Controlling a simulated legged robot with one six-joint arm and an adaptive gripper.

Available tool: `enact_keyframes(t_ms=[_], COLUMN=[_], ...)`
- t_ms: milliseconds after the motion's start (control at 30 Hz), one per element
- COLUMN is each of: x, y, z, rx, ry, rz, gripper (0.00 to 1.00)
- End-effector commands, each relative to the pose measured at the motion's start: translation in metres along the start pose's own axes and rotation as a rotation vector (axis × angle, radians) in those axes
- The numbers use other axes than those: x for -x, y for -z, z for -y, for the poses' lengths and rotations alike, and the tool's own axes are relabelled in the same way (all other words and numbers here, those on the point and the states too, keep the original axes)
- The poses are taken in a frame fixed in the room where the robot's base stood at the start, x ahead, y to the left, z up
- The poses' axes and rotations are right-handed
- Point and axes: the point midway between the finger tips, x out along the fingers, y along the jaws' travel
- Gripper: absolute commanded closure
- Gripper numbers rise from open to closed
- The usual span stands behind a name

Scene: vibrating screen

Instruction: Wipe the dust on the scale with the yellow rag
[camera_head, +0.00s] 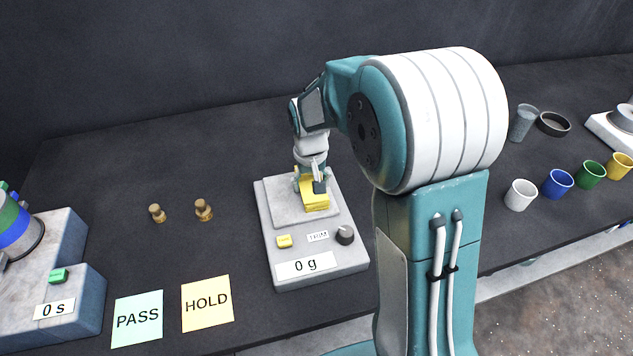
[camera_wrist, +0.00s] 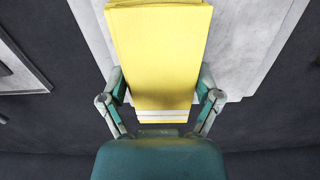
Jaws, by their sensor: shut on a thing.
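The scale (camera_head: 285,253) stands on the dark table in the middle of the head view, with a grey pan (camera_head: 275,204) on top and a display reading 0 g. The folded yellow rag (camera_head: 316,196) is over the right part of the pan. It also shows in the wrist view (camera_wrist: 160,50), with pale pan surface on both sides. My gripper (camera_head: 312,184) is shut on the rag, one finger on each side. I cannot tell whether the rag touches the pan. Dust is hard to make out; the pan looks mottled pale grey.
PASS (camera_head: 137,318) and HOLD (camera_head: 207,303) cards lie left of the scale, with two brass weights (camera_head: 203,210) behind them. A grey machine (camera_head: 62,285) stands far left. Several coloured cups (camera_head: 557,184) stand at right, near a dark cylinder (camera_head: 523,123) and ring (camera_head: 553,124).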

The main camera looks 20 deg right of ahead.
Motion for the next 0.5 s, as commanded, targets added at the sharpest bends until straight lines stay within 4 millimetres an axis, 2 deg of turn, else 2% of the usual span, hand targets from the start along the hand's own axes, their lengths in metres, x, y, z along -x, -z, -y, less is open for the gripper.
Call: enact_keyframes(t_ms=[233,500], x=[-0.001,-0.001], y=[0.0,-0.002], z=[0.022,0.034], rx=[0.003,0.001], ry=[0.0,0.0], rz=[0.0,0.0], gripper=[0.63,0.63])
